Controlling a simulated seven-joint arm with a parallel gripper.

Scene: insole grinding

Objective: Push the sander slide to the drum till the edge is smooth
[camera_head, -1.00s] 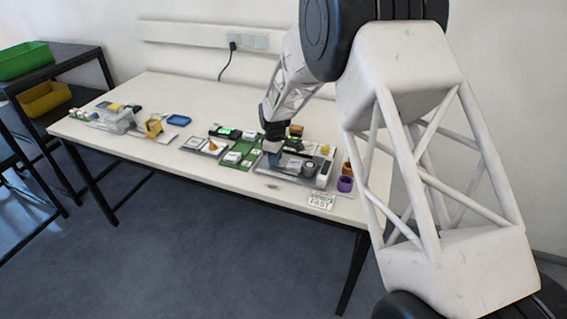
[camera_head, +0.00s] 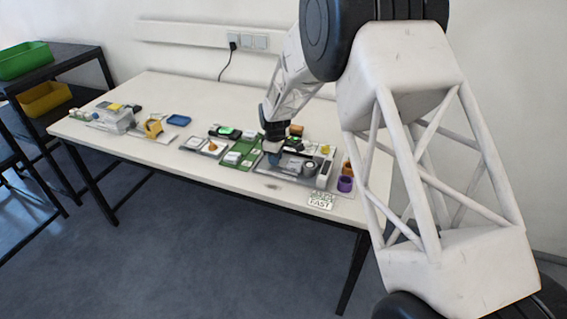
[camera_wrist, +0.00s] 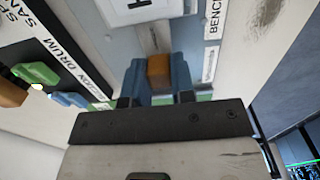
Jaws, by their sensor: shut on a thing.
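My gripper (camera_head: 274,159) is low over the sander's left side, left of the drum. In the wrist view my gripper (camera_wrist: 160,80) has its blue fingers closed on both sides of a brown-orange block (camera_wrist: 160,71), which looks like the slide's handle. The insole and its edge cannot be made out; the gripper and arm hide part of the slide.
A white sign (camera_head: 321,201) is near the front edge. A green board (camera_head: 238,155) lies left of the sander, with several small items further left. The table's front left strip is clear.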

